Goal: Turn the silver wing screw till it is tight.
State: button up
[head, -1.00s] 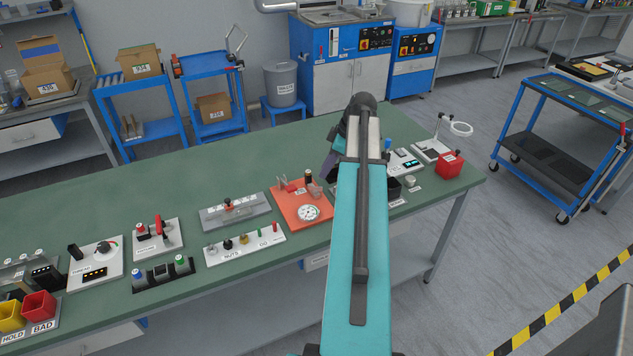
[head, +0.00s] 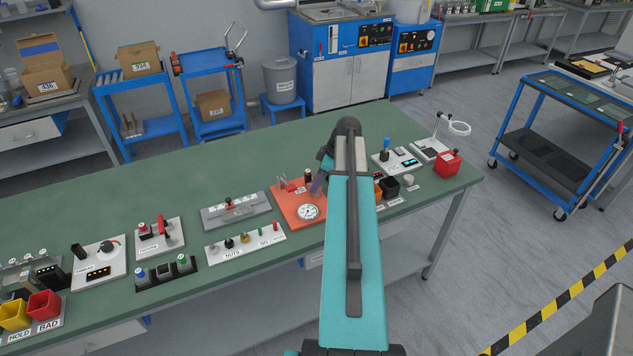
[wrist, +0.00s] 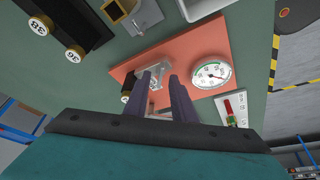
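An orange plate (head: 287,213) with a round dial gauge (head: 309,212) lies on the green bench. In the wrist view the plate (wrist: 192,52) and dial (wrist: 210,72) are close ahead of my gripper. My gripper (wrist: 162,76) has its two dark fingers apart, with a gap between them. A silver metal part (wrist: 157,72) on the plate shows at and between the fingertips; it may be the wing screw, but the fingers partly hide it. I cannot tell whether they touch it. In the head view my gripper (head: 318,183) is at the plate's right edge, partly hidden by my arm.
A black-topped post (wrist: 126,98) stands close beside the fingers on the plate. A white board (head: 245,243) with several small knobs lies left of the dial. Small dark bins (head: 390,188) and a red box (head: 446,163) stand to the right.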

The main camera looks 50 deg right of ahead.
grip_shut()
